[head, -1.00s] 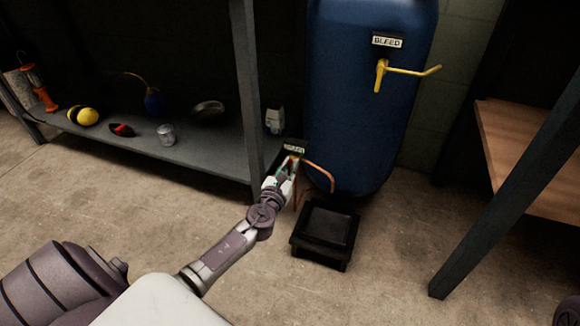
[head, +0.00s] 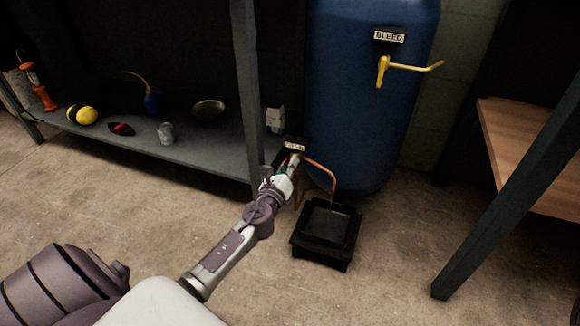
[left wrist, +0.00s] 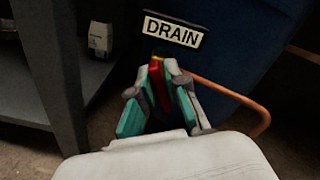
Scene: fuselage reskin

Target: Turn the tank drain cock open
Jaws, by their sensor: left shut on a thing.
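The drain cock is low at the blue tank (head: 360,110), below the DRAIN label (left wrist: 173,30). Its red handle (left wrist: 158,88) shows between my left fingers in the left wrist view. My left gripper (head: 291,168) is shut on this handle, with a teal-padded finger on either side (left wrist: 160,92). The fingers hide much of the cock, so I cannot tell its exact angle. A copper drain pipe (head: 322,168) curves right and down from the cock. Its end is above a black tray (head: 298,243) on the floor. My right gripper is not in view.
A yellow lever (head: 410,67) sits higher on the tank under a BLEED label (head: 389,36). A grey shelf (head: 205,160) with a post (head: 248,90) stands close left of the cock. A wooden bench (head: 530,150) with a slanted leg is at right.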

